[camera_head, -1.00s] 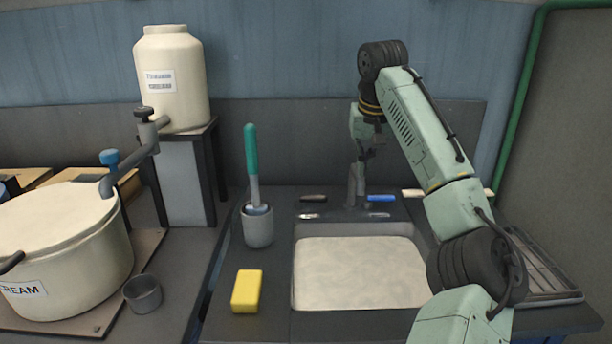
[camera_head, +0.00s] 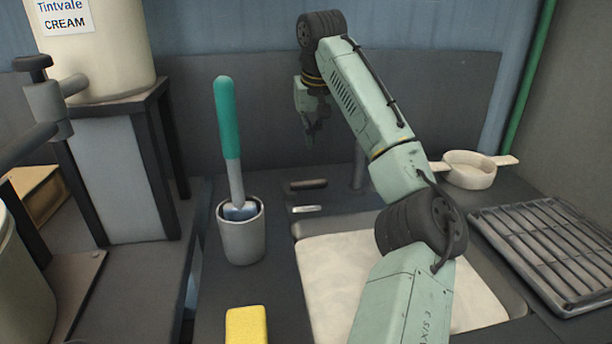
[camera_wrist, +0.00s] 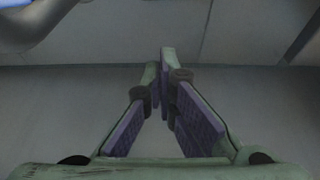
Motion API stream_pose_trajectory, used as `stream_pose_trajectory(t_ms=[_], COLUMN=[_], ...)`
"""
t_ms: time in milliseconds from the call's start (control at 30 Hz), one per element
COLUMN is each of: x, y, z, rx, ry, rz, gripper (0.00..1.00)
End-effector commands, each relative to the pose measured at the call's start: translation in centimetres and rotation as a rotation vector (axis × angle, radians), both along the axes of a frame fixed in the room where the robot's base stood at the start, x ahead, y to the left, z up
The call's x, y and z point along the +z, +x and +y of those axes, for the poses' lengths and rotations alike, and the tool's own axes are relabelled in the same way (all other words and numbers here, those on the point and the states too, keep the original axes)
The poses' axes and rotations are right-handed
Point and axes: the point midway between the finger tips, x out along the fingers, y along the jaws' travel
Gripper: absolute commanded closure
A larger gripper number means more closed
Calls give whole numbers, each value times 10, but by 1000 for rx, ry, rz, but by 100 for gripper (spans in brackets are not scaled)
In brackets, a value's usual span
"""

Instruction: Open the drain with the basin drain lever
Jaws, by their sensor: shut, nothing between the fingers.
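The basin (camera_head: 297,230) holds cloudy whitish liquid up near its rim; the drain is hidden beneath it. Behind its back left edge lie a dark handle (camera_head: 308,184) and, in front of that, a short silvery lever (camera_head: 306,209); I cannot tell which is the drain lever. The tap (camera_head: 358,168) stands to their right, partly hidden by my arm. My gripper (camera_head: 310,141) appears above the dark handle in the head view, pointing down and touching nothing visible. In the wrist view its fingers (camera_wrist: 164,62) are together and empty.
A yellow sponge (camera_head: 246,325) lies in front. A wire rack (camera_head: 560,250) and a cream strainer-like pan (camera_head: 468,170) are at right. A curved grey pipe (camera_wrist: 50,25) crosses the wrist view's upper left.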

Motion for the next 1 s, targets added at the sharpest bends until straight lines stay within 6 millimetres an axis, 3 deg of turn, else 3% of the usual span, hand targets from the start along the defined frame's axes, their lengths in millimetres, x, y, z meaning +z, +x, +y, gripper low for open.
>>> stream_pose_trajectory(t_ms=[367, 567, 867, 1000], x=[-4, -33, -95, -89], y=[2, 11, 30, 11], z=[0, 1, 6, 1], rx=[0, -2, 0, 1], ry=[0, -2, -2, -1], rz=[1, 3, 3, -1], gripper=[100, 100, 100, 100])
